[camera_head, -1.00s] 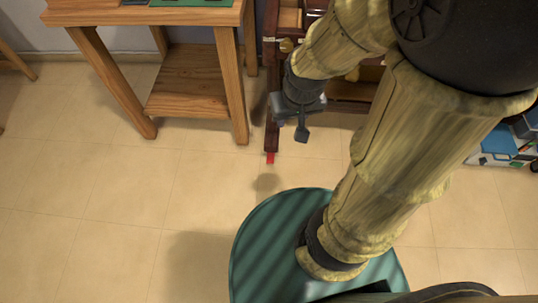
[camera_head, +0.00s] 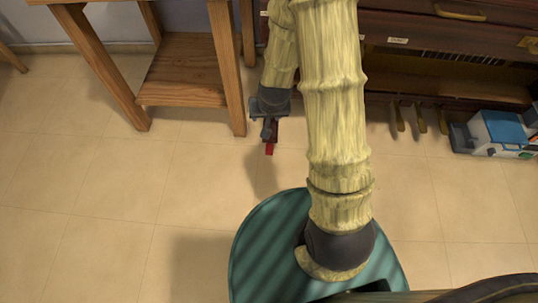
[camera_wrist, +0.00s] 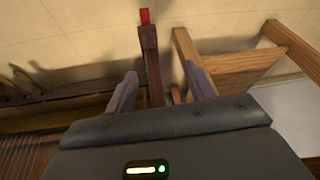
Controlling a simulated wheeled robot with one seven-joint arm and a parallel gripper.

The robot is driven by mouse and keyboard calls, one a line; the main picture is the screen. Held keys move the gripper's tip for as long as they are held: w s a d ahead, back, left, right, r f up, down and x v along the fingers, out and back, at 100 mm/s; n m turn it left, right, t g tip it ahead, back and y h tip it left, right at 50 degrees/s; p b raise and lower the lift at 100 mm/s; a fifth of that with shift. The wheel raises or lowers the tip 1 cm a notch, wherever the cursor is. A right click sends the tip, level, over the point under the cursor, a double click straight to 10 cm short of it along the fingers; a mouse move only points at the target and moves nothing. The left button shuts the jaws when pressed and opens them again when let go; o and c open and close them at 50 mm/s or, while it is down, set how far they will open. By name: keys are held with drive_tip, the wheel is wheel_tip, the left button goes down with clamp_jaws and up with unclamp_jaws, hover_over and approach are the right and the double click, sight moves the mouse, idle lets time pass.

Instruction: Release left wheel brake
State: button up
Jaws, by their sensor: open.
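The left wheel brake is a small red tab (camera_head: 269,149) at the front end of the piano's dark wooden foot, low over the floor. It also shows at the top of the wrist view (camera_wrist: 145,16), beyond the foot (camera_wrist: 151,62). My gripper (camera_head: 268,130) is above the foot, just behind the red tab in the head view, and partly hides the foot. In the wrist view, my two grey fingers (camera_wrist: 160,88) are spread apart and empty, with the foot running between them in the picture. I see no contact with the red tab.
A wooden table (camera_head: 183,70) with a lower shelf stands close to the left of my gripper. The brown piano (camera_head: 440,75) is at the back right, with several pedals (camera_head: 420,118) below. A blue and white box (camera_head: 497,133) lies at far right. The front-left tiled floor is clear.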

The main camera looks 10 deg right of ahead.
sight(269, 151)
wheel_tip(269, 151, down, 20)
drive_tip(key=w+m+h+b, duration=0.1)
drive_tip(key=b, duration=0.3)
drive_tip(key=shift+w+d+f+m+h+b, duration=0.2)
drive_tip(key=shift+d+m+h+b, duration=0.1)
drive_tip(key=shift+d+m, duration=0.1)
drive_tip(key=b+x, duration=1)
drive_tip(key=x, duration=0.7)
drive_tip(key=shift+w+f, duration=0.1)
drive_tip(key=shift+w, duration=0.1)
drive_tip(key=c, duration=1)
